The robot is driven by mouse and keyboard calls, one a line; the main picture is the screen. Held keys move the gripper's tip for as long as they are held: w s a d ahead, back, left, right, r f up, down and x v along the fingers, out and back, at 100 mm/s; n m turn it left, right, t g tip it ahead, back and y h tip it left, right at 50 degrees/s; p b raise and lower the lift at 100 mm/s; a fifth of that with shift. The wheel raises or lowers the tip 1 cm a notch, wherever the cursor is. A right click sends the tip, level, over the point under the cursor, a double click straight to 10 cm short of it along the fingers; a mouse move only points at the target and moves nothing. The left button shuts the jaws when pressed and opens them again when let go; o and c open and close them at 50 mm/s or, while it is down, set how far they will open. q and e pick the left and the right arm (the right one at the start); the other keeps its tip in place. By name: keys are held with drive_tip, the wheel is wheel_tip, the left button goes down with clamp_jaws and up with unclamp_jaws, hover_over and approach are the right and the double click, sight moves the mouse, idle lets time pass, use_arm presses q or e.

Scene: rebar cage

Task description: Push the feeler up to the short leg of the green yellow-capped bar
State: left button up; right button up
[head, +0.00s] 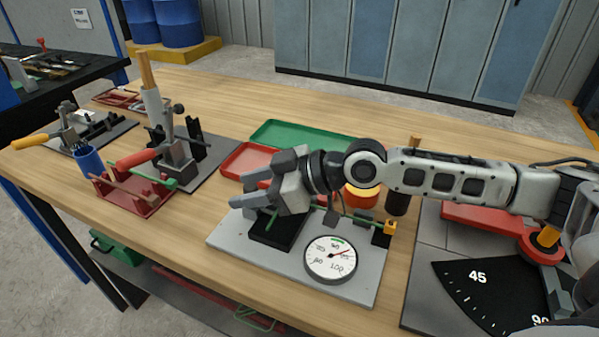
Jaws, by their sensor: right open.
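The green bar (360,217) with a yellow cap (389,227) lies across a grey gauge plate (225,241) in the middle of the table. Its left part is partly hidden by my right gripper (240,190). A black block (277,235) stands on the plate below the gripper. My right gripper is open over the plate's left part, and I see nothing held in it. I cannot clearly make out the feeler or its contact with the short leg. My left gripper is not in view.
Green (300,134) and red (243,160) trays lie behind the plate. A bending fixture (178,160) and a red rack (130,198) stand at left. A black angle scale (485,290) is at front right. Bare table lies left of the plate.

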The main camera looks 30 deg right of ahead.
use_arm(q)
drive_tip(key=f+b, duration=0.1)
drive_tip(key=b, duration=0.1)
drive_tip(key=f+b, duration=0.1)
drive_tip(key=b, duration=0.2)
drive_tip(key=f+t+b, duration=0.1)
drive_tip(key=b, duration=0.2)
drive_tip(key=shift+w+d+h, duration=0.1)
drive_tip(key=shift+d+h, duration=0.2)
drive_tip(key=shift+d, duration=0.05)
use_arm(e)
drive_tip(key=v, duration=1.5)
drive_tip(key=shift+s+d, duration=0.25)
drive_tip(key=shift+d, duration=0.05)
drive_tip(key=shift+r, duration=0.15)
